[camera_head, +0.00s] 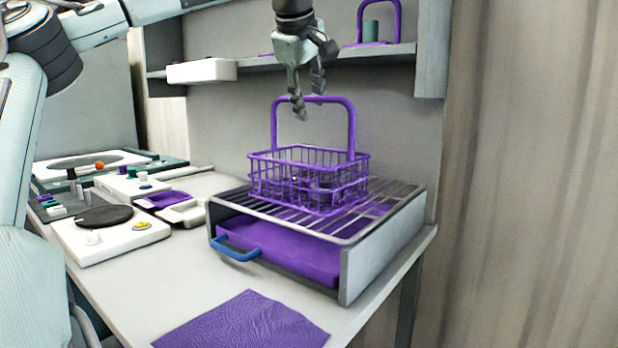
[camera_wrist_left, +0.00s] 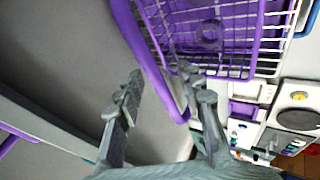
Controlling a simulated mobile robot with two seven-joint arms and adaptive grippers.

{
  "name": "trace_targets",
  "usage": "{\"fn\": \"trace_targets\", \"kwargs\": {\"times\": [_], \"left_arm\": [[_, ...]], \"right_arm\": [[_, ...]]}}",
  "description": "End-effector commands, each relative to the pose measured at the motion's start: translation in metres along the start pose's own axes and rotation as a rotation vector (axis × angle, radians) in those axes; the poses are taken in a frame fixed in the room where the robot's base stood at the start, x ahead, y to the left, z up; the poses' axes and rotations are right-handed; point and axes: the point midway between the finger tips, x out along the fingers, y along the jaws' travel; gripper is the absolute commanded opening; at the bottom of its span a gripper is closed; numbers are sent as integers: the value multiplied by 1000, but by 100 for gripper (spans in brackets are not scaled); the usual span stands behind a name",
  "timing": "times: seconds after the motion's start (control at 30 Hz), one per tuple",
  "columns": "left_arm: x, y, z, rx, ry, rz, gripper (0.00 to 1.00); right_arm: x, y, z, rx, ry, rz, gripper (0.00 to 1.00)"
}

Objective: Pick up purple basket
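The purple basket (camera_head: 310,185) is a wire basket with a tall arched handle (camera_head: 351,125). It stands upright on the wire rack in the head view. Something dark and round is inside it, hard to make out. My left gripper (camera_head: 308,102) points down just above and around the top of the handle. In the left wrist view the gripper (camera_wrist_left: 160,72) has its fingers spread apart, with the purple handle (camera_wrist_left: 146,62) running between them or just beyond; contact cannot be told. The basket (camera_wrist_left: 215,72) fills the upper part there. My right gripper is not in view.
The metal rack (camera_head: 384,207) covers a box with a purple tray (camera_head: 285,255) and a blue handle (camera_head: 235,253). A purple cloth (camera_head: 243,325) lies in front. White devices (camera_head: 112,241) crowd the left. A shelf (camera_head: 372,54) behind holds another purple carrier (camera_head: 398,22).

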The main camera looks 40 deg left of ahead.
Motion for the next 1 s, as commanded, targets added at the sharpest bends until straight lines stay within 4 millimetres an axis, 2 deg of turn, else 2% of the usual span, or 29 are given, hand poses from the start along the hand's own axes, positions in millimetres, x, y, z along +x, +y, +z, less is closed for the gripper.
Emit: {"fn": "trace_targets", "kwargs": {"times": [0.1,0.4,1.0], "left_arm": [[0,0,0,0,0,0,35],[-1,0,0,0,0,0,0],[-3,2,-1,2,3,6,0]], "right_arm": [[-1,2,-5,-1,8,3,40],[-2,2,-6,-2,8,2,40],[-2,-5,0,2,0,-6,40]]}}
